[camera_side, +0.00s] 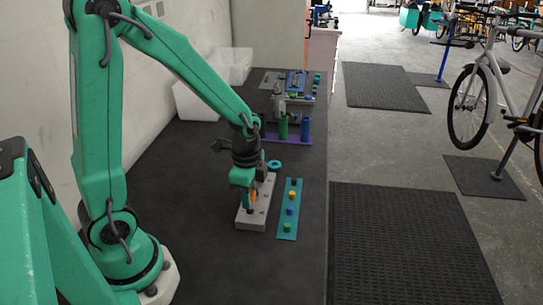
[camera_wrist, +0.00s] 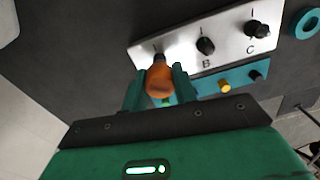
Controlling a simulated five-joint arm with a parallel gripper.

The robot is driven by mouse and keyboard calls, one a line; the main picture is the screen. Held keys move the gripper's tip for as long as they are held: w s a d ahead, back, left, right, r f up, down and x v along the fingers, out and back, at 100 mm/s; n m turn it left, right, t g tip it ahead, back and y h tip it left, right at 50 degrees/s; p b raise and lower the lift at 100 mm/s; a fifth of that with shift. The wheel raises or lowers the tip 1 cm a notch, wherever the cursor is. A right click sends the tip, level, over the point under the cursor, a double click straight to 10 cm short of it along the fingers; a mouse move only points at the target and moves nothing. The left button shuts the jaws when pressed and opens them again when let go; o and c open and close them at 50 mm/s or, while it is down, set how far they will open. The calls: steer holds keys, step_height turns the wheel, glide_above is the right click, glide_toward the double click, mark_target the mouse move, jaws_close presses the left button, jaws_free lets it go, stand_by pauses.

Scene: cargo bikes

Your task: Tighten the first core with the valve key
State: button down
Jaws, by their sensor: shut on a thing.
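My gripper (camera_side: 247,204) is shut on the orange handle of the valve key (camera_wrist: 160,82), with a green finger on each side. It also shows in the wrist view (camera_wrist: 158,88). The key's dark shaft points at the near end of the light grey block (camera_side: 265,188), at the position before B. Whether the tip is seated on the core there cannot be told. In the wrist view the block (camera_wrist: 180,50) has dark cores at B (camera_wrist: 206,46) and C (camera_wrist: 258,29). The first core is hidden behind the key and fingers.
A teal strip (camera_side: 295,185) with yellow, blue and green caps lies right of the block. A teal ring (camera_side: 275,165) lies beyond the block. Farther back, green and blue cylinders stand on a purple plate (camera_side: 270,137). The dark table (camera_side: 190,215) is clear left of the block.

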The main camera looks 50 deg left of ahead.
steer(key=shift+s+f+m, duration=0.1)
steer(key=shift+s+m, duration=0.05)
steer(key=shift+m, duration=0.95)
steer(key=shift+s+m, duration=0.1)
steer(key=shift+m, duration=1)
steer(key=c, duration=1.2)
jaws_free()
steer(key=shift+o, duration=0.5)
steer(key=shift+w, duration=0.1)
steer(key=shift+w, duration=0.1)
steer(key=n, duration=1.2)
steer(key=shift+c, duration=0.2)
